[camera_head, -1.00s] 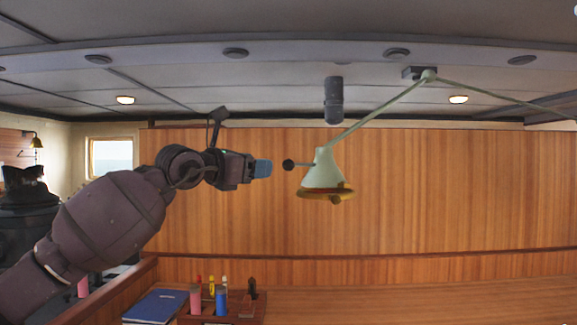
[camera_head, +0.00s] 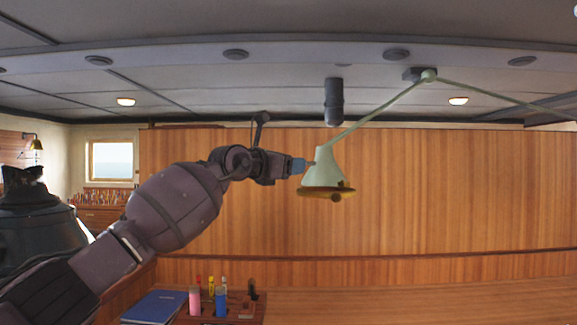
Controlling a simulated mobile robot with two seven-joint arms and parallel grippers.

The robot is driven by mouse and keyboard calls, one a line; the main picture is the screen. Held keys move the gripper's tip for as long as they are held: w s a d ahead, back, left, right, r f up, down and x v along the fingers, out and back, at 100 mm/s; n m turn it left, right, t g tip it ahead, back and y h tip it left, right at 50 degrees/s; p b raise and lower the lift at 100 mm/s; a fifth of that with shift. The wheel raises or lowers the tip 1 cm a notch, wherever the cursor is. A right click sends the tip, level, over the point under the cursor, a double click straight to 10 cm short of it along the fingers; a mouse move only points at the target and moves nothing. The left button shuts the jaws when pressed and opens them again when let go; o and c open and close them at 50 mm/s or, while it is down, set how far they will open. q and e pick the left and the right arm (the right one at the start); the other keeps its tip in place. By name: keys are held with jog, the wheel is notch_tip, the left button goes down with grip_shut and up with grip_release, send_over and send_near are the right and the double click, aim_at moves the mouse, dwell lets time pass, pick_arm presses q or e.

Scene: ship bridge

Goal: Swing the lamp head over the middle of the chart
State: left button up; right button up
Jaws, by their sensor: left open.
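The lamp head (camera_head: 323,171) is a pale green cone with a brass-coloured rim, hanging from a jointed pale green arm (camera_head: 377,110) right of the picture's middle. My left gripper (camera_head: 300,166) is open, with its blue fingertips at the left side of the lamp head. The dark knob on the lamp's left side is hidden at the fingertips. I cannot tell whether they touch it. The chart cannot be made out in this view. My right gripper is not in view.
A wooden desk holder (camera_head: 255,310) with several coloured pens and markers stands at the bottom, beside a blue book (camera_head: 155,306). A dark cylinder (camera_head: 334,102) hangs behind the lamp arm. The wooden surface at lower right is clear.

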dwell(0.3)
pick_arm(q)
grip_shut()
jog(key=shift+d, duration=0.1)
